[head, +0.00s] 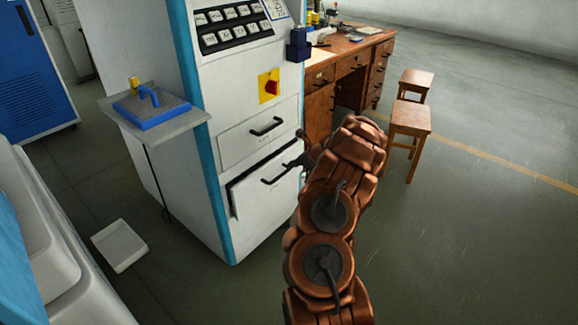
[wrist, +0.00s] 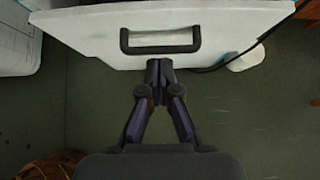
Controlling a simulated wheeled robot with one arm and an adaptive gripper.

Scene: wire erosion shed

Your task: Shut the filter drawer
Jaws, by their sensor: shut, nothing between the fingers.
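The white machine cabinet has two drawers with black handles. The upper drawer (head: 243,143) sits flush with the front. The lower drawer (head: 258,197) stands a little out, with a dark gap along its top and left edge; no label tells me which is the filter drawer. In the wrist view a white drawer front (wrist: 92,32) with a black handle (wrist: 160,48) spans the top. My gripper (head: 300,161) is at the right end of the lower handle in the head view. In the wrist view my gripper (wrist: 159,66) is shut and empty, its tips just below the handle; contact is unclear.
A wooden desk (head: 320,104) stands right of the cabinet, with two stools (head: 410,117) beyond my arm. A white tray (head: 119,245) lies on the floor. The floor at right is clear.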

